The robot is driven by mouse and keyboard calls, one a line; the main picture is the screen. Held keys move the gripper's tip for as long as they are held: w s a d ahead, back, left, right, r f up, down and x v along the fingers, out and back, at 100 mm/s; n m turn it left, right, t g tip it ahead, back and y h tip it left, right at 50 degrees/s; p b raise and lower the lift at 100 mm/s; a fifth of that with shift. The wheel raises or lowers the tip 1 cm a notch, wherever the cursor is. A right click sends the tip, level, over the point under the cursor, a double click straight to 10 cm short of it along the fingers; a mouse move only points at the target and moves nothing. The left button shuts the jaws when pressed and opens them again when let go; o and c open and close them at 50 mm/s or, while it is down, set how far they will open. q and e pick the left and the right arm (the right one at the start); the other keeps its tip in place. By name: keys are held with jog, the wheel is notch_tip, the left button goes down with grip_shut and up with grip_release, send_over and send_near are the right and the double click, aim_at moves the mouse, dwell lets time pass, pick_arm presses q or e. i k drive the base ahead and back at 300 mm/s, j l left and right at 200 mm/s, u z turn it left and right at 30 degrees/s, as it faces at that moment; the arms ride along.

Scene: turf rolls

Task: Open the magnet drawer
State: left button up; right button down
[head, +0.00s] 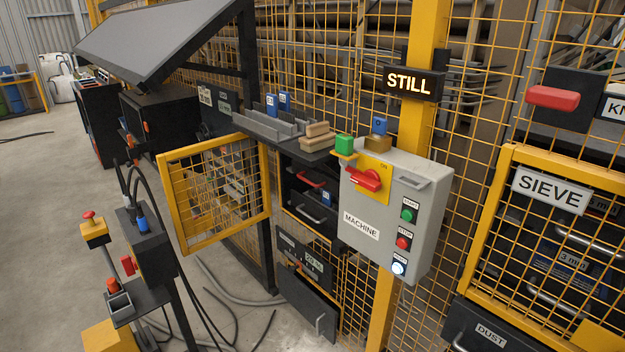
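No drawer in the head view carries a label that I can read as magnet. Behind the open yellow mesh door (215,190) is a dark cabinet opening. In it are a dark front with a red handle (311,178) and, below, a dark drawer front with a grey bar handle (310,212). Lower down, a dark drawer or bin front (306,306) with an upright grey handle sits tilted or pulled out near the floor. At lower right is a dark drawer labelled DUST (490,335). Neither of my grippers is in view.
The grey MACHINE box (395,215) with a red rotary switch (366,180) and push buttons stands right of the opening. A lit STILL sign (412,83) hangs above. The yellow SIEVE cage (548,190) is at right. Cables (235,296) lie on the floor.

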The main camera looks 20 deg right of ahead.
aim_at(316, 177)
jog(key=i+z, duration=0.1)
jog(key=z, duration=0.75)
jog(key=i+j+z, duration=0.1)
jog(key=z, duration=0.3)
jog(key=j+z, duration=0.15)
jog(key=z, duration=0.25)
jog(key=i+j+z, duration=0.1)
jog(key=z, duration=0.3)
